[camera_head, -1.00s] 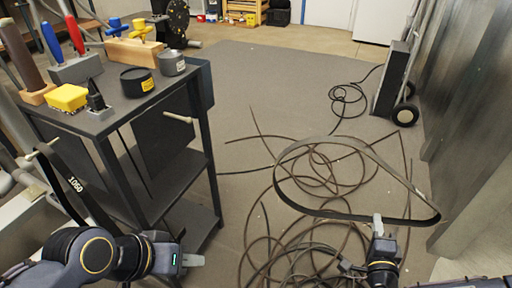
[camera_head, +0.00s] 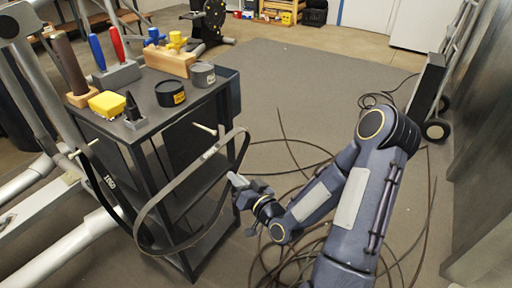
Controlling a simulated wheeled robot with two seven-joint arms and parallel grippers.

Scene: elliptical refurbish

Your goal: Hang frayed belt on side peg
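The frayed belt (camera_head: 176,180) is a dark, thin loop held in the air in front of the tool cart's right side. My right gripper (camera_head: 236,181) is shut on the loop's right edge. The side peg (camera_head: 204,129) is a short pale rod sticking out of the cart's side. The belt's upper strand passes just below and right of the peg's tip in the picture. The peg does not appear to be through the loop; whether they touch I cannot tell. My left gripper is out of view.
The dark cart (camera_head: 145,118) carries tools, a yellow box (camera_head: 109,104) and two round tins. Another belt marked 1060 (camera_head: 107,182) hangs at left by the pale machine frame. Cables (camera_head: 285,165) lie on the floor. A wheeled black unit (camera_head: 427,90) stands at right.

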